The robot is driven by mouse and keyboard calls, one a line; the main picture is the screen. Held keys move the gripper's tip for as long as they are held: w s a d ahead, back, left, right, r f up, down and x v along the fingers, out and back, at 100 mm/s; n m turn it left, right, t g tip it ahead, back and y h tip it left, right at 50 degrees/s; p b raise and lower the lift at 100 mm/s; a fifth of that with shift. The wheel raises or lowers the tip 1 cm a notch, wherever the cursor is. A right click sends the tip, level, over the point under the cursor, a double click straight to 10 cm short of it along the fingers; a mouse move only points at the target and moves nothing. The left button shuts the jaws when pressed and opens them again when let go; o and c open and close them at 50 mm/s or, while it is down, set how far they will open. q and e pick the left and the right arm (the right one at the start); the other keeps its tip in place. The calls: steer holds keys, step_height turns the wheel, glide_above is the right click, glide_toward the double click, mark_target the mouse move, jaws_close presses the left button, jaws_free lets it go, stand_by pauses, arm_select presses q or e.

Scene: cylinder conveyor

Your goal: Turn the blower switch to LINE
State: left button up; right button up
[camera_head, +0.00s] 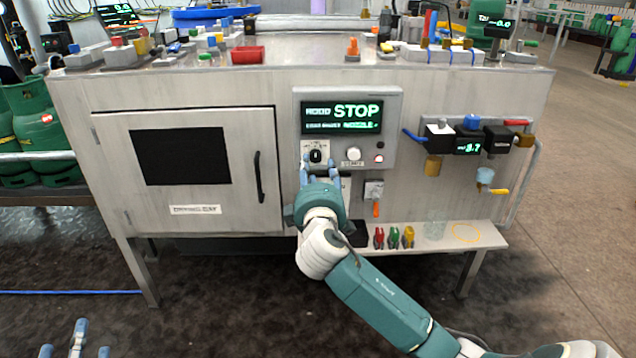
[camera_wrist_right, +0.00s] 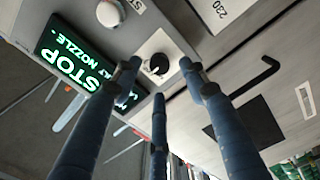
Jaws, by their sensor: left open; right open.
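The black rotary knob (camera_head: 316,156) sits on a white plate at the lower left of the grey control panel (camera_head: 395,130). The panel's screen (camera_head: 342,117) reads STOP in green. My right gripper (camera_head: 318,168) is open just in front of and below the knob. In the right wrist view its fingertips (camera_wrist_right: 159,72) are spread around the knob; I cannot tell whether they touch it. The knob's label is too small to read. My left gripper (camera_head: 76,340) is open and empty at the bottom left.
A white round knob (camera_head: 353,154) is right of the black one on the panel. A cabinet door with a black handle (camera_head: 259,177) is to the left. A low shelf (camera_head: 487,237) with small coloured clips is below. Valves and a small display (camera_head: 468,146) are at the right.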

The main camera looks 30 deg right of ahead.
steer(key=v, duration=0.7)
steer(key=shift+d, duration=0.1)
